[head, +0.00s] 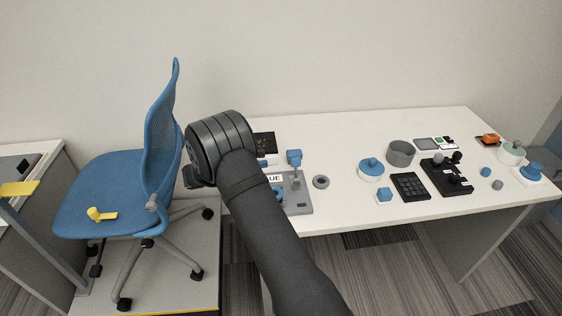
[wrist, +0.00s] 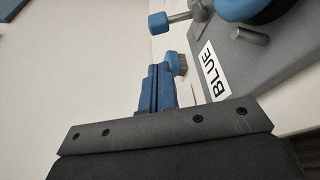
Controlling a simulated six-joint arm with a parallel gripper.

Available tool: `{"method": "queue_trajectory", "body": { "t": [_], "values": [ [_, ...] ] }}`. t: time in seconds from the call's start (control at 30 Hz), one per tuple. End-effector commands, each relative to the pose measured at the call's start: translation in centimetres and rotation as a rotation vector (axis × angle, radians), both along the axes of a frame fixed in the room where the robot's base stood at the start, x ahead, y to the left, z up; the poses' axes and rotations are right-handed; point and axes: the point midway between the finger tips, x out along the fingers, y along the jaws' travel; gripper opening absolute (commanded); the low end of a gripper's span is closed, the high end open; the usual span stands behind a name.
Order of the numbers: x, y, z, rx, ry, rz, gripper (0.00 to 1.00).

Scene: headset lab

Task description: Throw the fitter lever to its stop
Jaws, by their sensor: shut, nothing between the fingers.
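The fitter is a grey base (head: 298,204) near the table's front left edge, partly hidden behind my arm. Its lever looks to be the grey rod with a blue block-shaped knob (head: 294,157), standing up in the head view. In the wrist view the knob (wrist: 158,22) is at the top, with its rod running right to the base. A white label reading BLUE (wrist: 214,70) lies on the base. My gripper (wrist: 157,70) is shut and empty, its blue fingers short of the knob and apart from it in the picture. My arm hides the fingers in the head view.
A grey ring (head: 321,182) lies right of the base. Further right are a blue-topped round part (head: 371,168), a grey cup (head: 400,153), a keypad (head: 410,186) and a black device (head: 447,176). A blue chair (head: 160,135) stands left of the table. The table's back middle is clear.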

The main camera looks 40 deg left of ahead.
Motion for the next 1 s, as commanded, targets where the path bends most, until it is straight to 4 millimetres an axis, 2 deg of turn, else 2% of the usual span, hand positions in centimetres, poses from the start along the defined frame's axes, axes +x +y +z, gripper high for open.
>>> {"method": "queue_trajectory", "body": {
  "t": [0.17, 0.4, 0.6, 1.0],
  "values": [
    [1.9, -1.0, -0.3, -0.001, 0.000, -0.003, 0.00],
    [5.8, -3.1, -1.0, 0.000, 0.001, -0.004, 0.00],
    [8.0, -4.2, -1.4, 0.000, 0.000, -0.002, 0.00],
    [8.6, -4.5, -1.5, 0.000, 0.000, 0.001, 0.00]
  ]
}}
